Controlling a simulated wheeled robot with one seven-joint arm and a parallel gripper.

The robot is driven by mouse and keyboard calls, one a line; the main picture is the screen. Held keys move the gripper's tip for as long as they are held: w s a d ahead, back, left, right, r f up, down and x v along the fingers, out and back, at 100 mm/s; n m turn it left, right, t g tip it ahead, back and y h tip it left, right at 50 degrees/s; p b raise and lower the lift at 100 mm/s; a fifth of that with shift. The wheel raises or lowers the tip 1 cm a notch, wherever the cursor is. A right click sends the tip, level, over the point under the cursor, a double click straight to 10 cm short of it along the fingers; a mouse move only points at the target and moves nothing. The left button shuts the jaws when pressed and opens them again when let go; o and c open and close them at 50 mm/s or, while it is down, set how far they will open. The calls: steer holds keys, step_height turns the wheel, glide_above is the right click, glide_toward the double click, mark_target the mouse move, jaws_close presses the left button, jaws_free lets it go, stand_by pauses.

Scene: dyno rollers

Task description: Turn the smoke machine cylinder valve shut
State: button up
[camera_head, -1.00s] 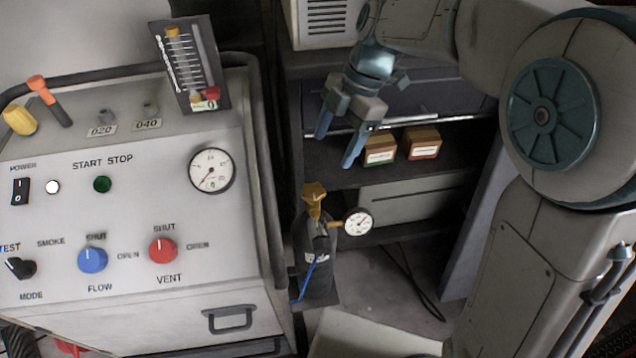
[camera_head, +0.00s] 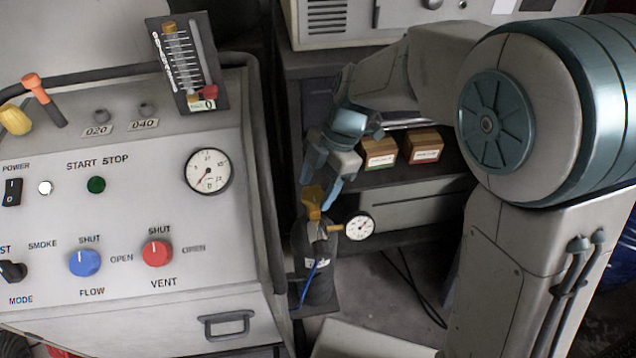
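The smoke machine cylinder (camera_head: 318,262) is a dark bottle standing upright to the right of the smoke machine. Its brass-yellow valve (camera_head: 313,198) sits on top, with a round white gauge (camera_head: 360,226) at its right side and a blue hose (camera_head: 306,284) at the lower left. My gripper (camera_head: 320,193) points down at the valve. Its two blue fingers are apart, one to the left above the valve and one at its right. The fingers look very close to the valve; I cannot tell whether they touch it.
The smoke machine's panel (camera_head: 130,225) with knobs, gauge and flow meter fills the left, its dark rail (camera_head: 268,190) close beside the cylinder. A shelf (camera_head: 400,178) behind holds two small boxes (camera_head: 402,149). Floor shows right of the cylinder.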

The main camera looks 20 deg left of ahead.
steer(key=c, duration=0.6)
